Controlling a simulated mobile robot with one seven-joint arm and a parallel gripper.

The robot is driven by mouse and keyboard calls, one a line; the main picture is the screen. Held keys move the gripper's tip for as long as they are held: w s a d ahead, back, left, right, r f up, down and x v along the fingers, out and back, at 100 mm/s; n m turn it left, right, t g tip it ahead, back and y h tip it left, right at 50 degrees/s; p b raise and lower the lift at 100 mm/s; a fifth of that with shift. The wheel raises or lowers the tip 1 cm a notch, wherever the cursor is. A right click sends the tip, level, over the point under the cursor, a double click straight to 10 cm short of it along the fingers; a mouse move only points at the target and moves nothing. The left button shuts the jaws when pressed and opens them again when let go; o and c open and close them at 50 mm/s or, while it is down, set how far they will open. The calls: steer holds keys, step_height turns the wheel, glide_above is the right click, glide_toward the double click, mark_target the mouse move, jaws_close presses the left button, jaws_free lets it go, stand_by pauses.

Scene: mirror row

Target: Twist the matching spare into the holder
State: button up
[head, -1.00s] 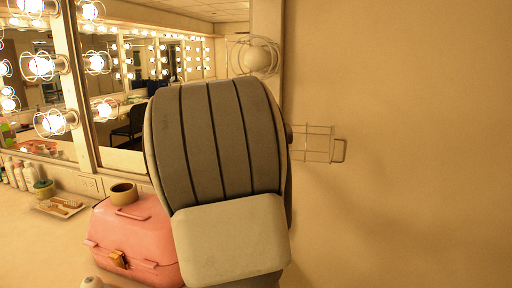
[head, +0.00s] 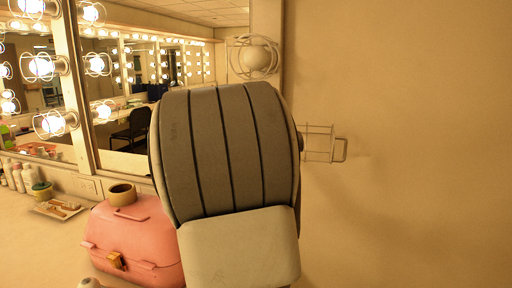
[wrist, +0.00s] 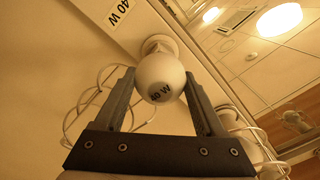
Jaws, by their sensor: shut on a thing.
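My gripper (wrist: 160,85) is shut on a white round bulb (wrist: 161,68) in the wrist view. The bulb bears a dark wattage mark ending in W; its number is hard to read. Directly behind the bulb is a pale round holder (wrist: 157,44) on the mirror frame. Bulb and holder line up, but I cannot tell how far the bulb is seated. A label beside the holder (wrist: 120,12) reads 40 W. In the head view my arm hides the gripper.
Lit caged bulbs (head: 42,66) line the mirror frame at left. A pink case (head: 135,240) with an olive ring-shaped thing (head: 121,194) on top stands on the counter. The wall beyond is bare.

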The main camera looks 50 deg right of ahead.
steer(key=shift+m, duration=0.3)
steer(key=o, duration=1.1)
